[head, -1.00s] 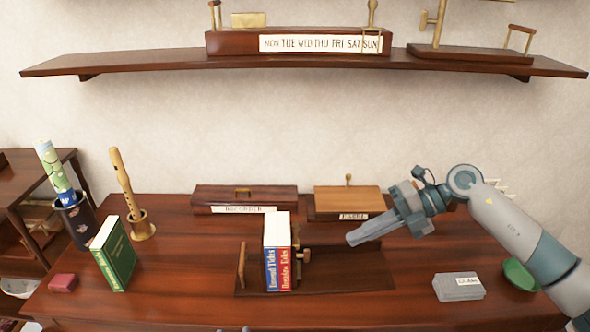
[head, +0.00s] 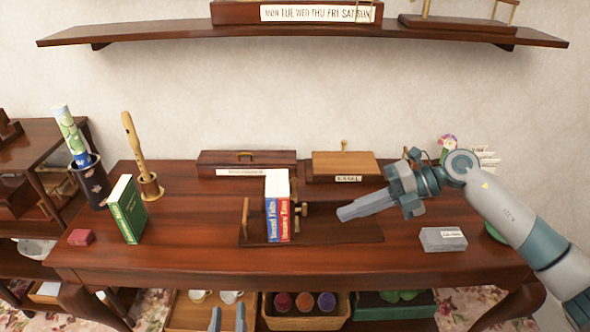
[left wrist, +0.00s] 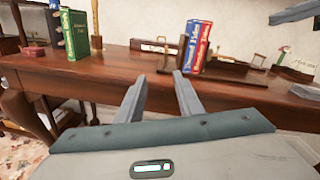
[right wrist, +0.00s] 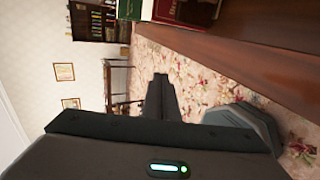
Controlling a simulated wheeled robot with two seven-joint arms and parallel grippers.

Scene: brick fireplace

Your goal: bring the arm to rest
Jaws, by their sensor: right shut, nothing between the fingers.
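My right arm comes in from the right in the head view. Its gripper (head: 340,214) is shut and empty and points left, above the table just right of the two books (head: 277,208) in the wooden book holder (head: 348,233). My left gripper (head: 228,318) shows only its fingertips at the bottom edge of the head view, in front of the table. In the left wrist view its two fingers (left wrist: 160,95) stand apart with nothing between them, facing the table's front edge.
The table (head: 190,245) also holds a green book (head: 127,209), a red box (head: 80,237), a recorder (head: 133,145) in a stand, a grey box (head: 442,240) and two lidded wooden boxes (head: 247,164). A wall shelf (head: 300,37) is above. A basket (head: 304,318) stands below.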

